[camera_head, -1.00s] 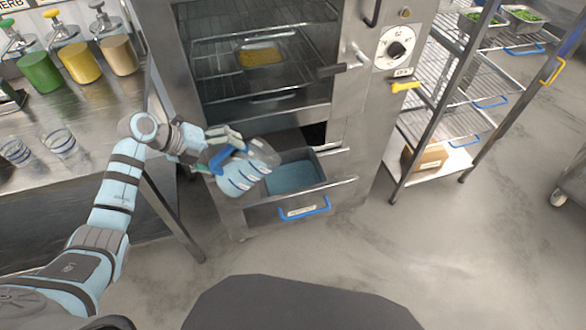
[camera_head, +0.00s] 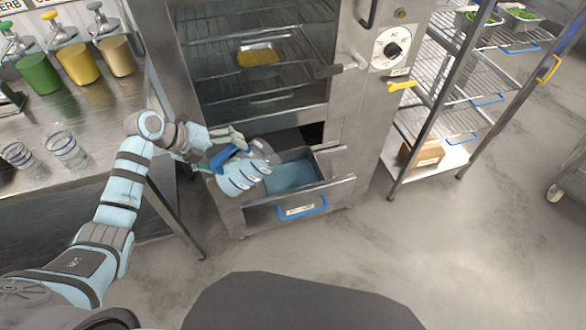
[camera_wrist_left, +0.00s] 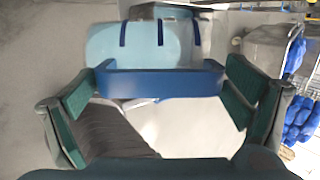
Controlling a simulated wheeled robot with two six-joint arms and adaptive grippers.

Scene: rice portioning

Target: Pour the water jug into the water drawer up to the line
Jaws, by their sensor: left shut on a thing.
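The water jug (camera_head: 240,176) is clear with pale blue water and dark marking bands, and it is tilted over toward the open water drawer. My left gripper (camera_head: 218,145) is shut on its blue handle. In the left wrist view the blue handle (camera_wrist_left: 160,83) lies between the green finger pads of my left gripper (camera_wrist_left: 160,95), with the jug (camera_wrist_left: 150,42) beyond it. The water drawer (camera_head: 328,186) is pulled out below the oven and holds blue water (camera_head: 292,177). The line inside it cannot be made out. My right gripper does not show.
The steel oven (camera_head: 355,110) stands above the drawer, with a yellow tray of food (camera_head: 258,57) on a rack inside. A steel counter (camera_head: 105,125) with glasses and pump jars is at left. A wire shelf rack (camera_head: 440,105) stands at right. The floor in front is clear.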

